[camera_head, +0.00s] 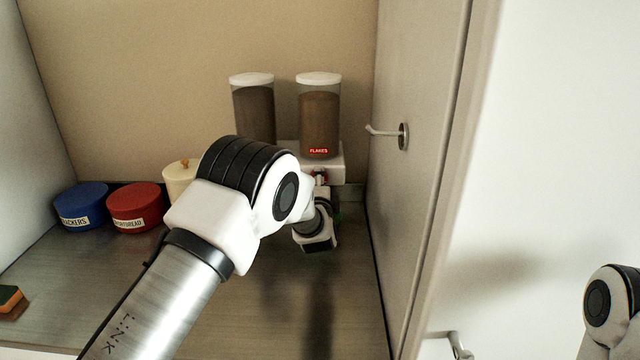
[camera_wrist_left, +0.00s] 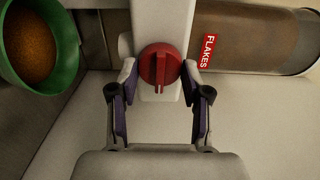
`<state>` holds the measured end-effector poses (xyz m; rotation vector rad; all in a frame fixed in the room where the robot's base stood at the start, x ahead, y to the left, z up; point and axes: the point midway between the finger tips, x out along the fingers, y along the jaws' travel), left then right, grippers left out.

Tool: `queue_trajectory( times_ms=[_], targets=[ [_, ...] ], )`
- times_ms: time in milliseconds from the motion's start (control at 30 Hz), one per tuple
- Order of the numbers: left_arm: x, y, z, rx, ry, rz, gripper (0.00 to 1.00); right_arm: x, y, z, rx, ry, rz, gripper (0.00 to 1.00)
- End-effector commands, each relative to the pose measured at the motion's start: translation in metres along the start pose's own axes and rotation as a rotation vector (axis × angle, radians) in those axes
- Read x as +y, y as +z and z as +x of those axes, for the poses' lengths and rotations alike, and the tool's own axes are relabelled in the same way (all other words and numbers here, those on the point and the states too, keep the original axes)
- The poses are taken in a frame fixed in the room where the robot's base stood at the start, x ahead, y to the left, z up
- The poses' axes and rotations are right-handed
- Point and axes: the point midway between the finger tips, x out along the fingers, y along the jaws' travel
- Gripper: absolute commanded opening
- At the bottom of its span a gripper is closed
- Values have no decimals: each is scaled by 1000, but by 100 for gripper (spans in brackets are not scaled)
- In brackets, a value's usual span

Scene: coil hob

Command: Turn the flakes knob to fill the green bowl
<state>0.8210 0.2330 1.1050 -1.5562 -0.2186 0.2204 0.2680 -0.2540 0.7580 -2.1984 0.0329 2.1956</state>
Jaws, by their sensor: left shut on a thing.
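The flakes dispenser (camera_head: 319,118) stands on a white stand at the back, with a red FLAKES label; it also shows in the left wrist view (camera_wrist_left: 262,38). Its round red knob (camera_wrist_left: 159,66) is on the stand's front, and a bit of it shows in the head view (camera_head: 320,176). My left gripper (camera_wrist_left: 160,78) has its fingers on both sides of the knob and is shut on it. The green bowl (camera_wrist_left: 70,42) is beside the stand with orange-brown contents in it; only a green sliver shows in the head view (camera_head: 338,214). My right gripper is out of view.
A second dispenser (camera_head: 254,115) stands to the left. A blue tin (camera_head: 82,208), a red tin (camera_head: 135,208) and a cream jar (camera_head: 179,180) line the back. A sponge (camera_head: 10,299) lies at left. A door with a handle (camera_head: 402,135) closes in the right side.

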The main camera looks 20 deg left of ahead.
Motion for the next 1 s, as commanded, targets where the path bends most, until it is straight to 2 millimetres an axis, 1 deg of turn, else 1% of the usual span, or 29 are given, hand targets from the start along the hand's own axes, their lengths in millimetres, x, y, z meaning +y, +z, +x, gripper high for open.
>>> queue_trajectory(
  times_ms=[33,233,267,300,333,633,733,767,867,1000],
  targets=[
    [-8,2,2,-4,-14,-5,13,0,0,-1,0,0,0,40],
    [-8,2,2,-4,-15,-6,13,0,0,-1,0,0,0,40],
    [-8,2,2,-4,-15,-6,51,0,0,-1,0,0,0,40],
    [-8,2,2,-4,-15,-6,66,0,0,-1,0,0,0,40],
    [-8,2,2,-4,-14,-6,74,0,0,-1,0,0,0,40],
    [-4,0,0,-1,-6,-3,74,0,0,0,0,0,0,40],
    [-3,0,-7,0,-4,-2,74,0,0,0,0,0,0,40],
    [-3,-1,-11,0,-5,-2,74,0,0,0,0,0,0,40],
    [-3,0,-31,0,-4,0,74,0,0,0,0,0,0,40],
    [-3,0,-68,1,-4,1,74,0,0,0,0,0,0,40]
  ],
)
